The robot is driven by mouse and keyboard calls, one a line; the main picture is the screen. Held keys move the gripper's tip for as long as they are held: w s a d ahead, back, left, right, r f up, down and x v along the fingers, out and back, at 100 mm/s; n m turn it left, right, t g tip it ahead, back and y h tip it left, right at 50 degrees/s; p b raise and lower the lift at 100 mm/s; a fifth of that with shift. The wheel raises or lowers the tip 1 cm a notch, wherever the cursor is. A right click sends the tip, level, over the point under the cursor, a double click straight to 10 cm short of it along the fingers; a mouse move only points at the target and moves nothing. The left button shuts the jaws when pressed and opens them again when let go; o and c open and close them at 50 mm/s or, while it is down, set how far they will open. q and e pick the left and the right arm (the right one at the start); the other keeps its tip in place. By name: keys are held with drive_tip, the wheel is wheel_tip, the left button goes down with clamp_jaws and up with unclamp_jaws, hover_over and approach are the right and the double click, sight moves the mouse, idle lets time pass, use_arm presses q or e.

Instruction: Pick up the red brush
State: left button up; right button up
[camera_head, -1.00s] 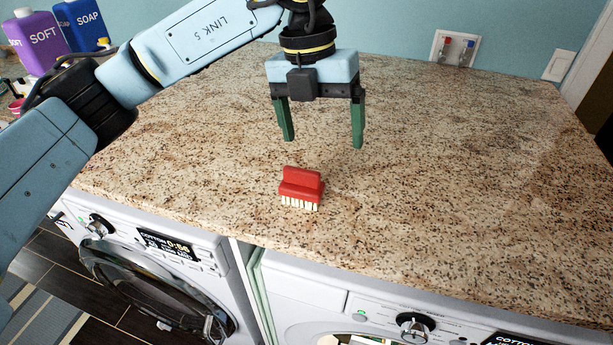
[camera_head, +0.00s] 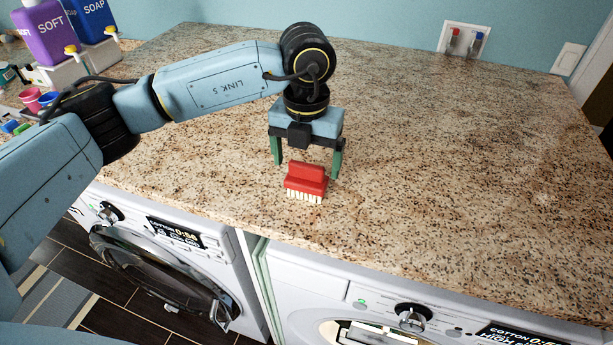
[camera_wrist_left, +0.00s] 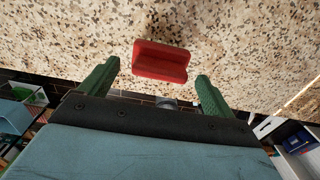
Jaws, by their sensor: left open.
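The red brush (camera_head: 306,181) lies on the speckled stone counter near its front edge, pale bristles toward the front. My left gripper (camera_head: 307,172) is open and low over the counter, pointing down, right behind the brush in the head view. In the left wrist view the brush (camera_wrist_left: 160,62) shows between and just beyond the two green fingertips of the left gripper (camera_wrist_left: 157,72), with a gap on each side. The fingers do not visibly touch it. My right gripper is not in view.
The counter (camera_head: 450,180) is clear to the right of the brush. Two washing machines (camera_head: 165,270) sit under the front edge.

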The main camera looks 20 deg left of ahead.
use_arm(q)
drive_tip(key=shift+f, duration=1.05)
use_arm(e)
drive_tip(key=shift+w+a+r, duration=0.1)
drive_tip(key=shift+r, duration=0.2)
use_arm(q)
drive_tip(key=c, duration=1.1)
drive_tip(key=shift+r, duration=0.1)
